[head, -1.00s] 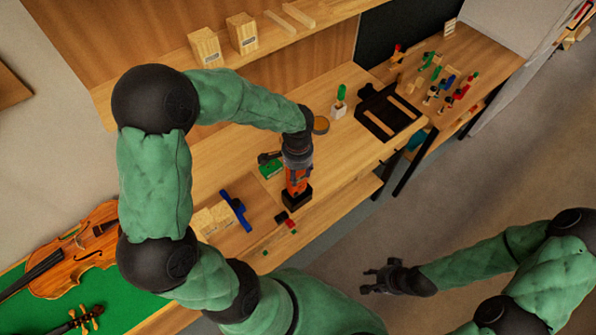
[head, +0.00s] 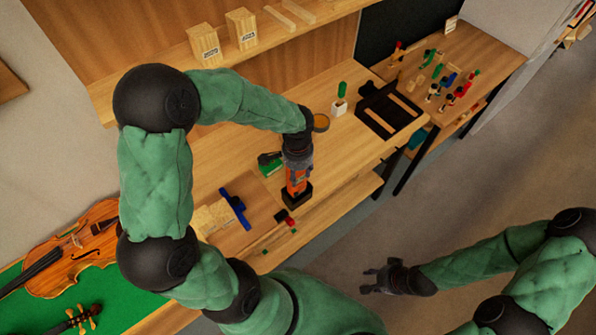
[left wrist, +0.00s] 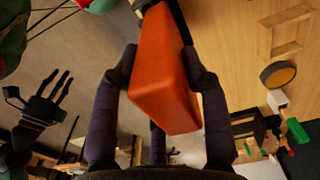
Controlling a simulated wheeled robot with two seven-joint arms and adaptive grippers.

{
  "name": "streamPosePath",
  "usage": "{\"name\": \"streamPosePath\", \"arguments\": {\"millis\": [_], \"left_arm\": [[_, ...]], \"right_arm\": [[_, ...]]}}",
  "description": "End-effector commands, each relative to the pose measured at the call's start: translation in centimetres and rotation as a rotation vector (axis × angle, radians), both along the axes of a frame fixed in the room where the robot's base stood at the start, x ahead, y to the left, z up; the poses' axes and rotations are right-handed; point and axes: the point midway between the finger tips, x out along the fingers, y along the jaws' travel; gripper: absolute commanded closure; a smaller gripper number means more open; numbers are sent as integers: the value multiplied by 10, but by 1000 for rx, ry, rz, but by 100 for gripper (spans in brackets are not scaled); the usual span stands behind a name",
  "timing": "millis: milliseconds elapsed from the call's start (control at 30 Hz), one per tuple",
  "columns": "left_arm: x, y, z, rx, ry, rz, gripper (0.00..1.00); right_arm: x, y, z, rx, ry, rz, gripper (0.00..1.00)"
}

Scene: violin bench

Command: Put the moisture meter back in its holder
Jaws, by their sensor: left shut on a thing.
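The orange moisture meter (head: 297,184) stands roughly upright near the front edge of the bench. Its holder appears to be the black block (head: 297,197) at its lower end; how deep the meter sits in it I cannot tell. My left gripper (head: 298,164) is shut on the meter from above. The left wrist view shows the orange body (left wrist: 164,75) between both fingers, with a dark part beyond it. My right gripper (head: 372,281) is open and empty, over the floor away from the bench.
A blue clamp-like tool (head: 235,207) lies left of the meter. Small red and black pieces (head: 286,217) lie in front. A green box (head: 270,163) is behind left; a round tin (head: 321,122) and black tray (head: 388,110) are farther back. A violin (head: 75,250) lies at far left.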

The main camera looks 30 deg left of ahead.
Motion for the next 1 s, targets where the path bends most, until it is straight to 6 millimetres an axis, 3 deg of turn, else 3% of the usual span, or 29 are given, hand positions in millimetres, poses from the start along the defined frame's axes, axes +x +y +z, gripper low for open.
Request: {"name": "streamPosePath", "arguments": {"millis": [1000], "left_arm": [[0, 0, -27, 1, -1, 0, 98]], "right_arm": [[0, 0, -22, 0, 0, 0, 60]]}}
